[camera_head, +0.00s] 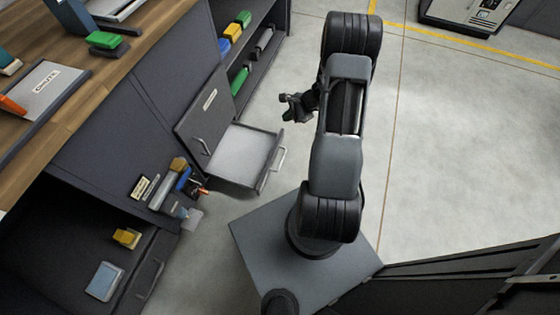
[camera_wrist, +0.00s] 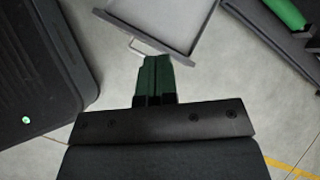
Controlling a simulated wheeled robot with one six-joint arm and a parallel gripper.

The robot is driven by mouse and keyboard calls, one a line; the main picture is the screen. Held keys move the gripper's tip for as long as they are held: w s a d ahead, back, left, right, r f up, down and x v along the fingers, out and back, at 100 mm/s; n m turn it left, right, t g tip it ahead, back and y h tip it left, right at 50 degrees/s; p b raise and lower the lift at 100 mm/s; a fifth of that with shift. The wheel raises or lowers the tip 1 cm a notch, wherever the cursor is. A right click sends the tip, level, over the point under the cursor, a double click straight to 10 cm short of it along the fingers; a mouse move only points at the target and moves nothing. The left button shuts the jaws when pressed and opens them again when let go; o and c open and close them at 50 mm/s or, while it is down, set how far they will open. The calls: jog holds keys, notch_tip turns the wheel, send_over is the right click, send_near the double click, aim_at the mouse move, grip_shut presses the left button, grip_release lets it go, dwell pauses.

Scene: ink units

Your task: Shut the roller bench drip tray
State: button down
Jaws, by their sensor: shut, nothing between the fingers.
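The drip tray (camera_head: 236,158) is a shallow, light grey drawer pulled out from the dark cabinet under the wooden bench. Its metal handle (camera_head: 280,152) is on the front panel facing my arm. My gripper (camera_head: 287,108) is beyond the tray's front corner, above the floor and apart from the tray. In the wrist view my gripper's green fingers (camera_wrist: 155,72) are closed together and empty. The tray (camera_wrist: 170,15) shows at the top of that view with its handle (camera_wrist: 147,47) just beyond the fingertips; its far part is cut off there.
Above the tray is a closed cabinet front (camera_head: 206,104) with its own handle. An open shelf (camera_head: 250,60) holds yellow, blue and green items. A holder with tools (camera_head: 172,188) hangs left of the tray. Bare floor (camera_head: 450,150) lies right of my arm.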

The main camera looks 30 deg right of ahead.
aim_at(275, 153)
jog(key=s+d+f+m+t+b, duration=0.1)
jog(key=d+f+m+b, duration=0.15)
jog(key=f, duration=0.55)
jog(key=s+d+f+m+t+b, duration=0.1)
jog(key=s+f+m+b, duration=0.15)
jog(key=f, duration=0.55)
jog(key=s+d+f+m+b, duration=0.1)
jog(key=d+f+m, duration=0.15)
jog(key=f, duration=0.55)
jog(key=shift+m+h, duration=0.3)
jog(key=shift+m, duration=0.05)
jog(key=b+x, duration=0.1)
jog(key=x, duration=0.3)
jog(key=b+x, duration=0.2)
jog(key=x, duration=0.1)
jog(key=w+r+b+x, duration=0.1)
jog(key=b+x, duration=0.1)
jog(key=x, duration=0.2)
jog(key=shift+w+a+f, duration=0.15)
jog(key=shift+a+f, duration=0.1)
jog(key=shift+a, duration=0.2)
jog(key=shift+w+a+r, duration=0.1)
jog(key=shift+w+a, duration=0.6)
jog(key=shift+w, duration=0.05)
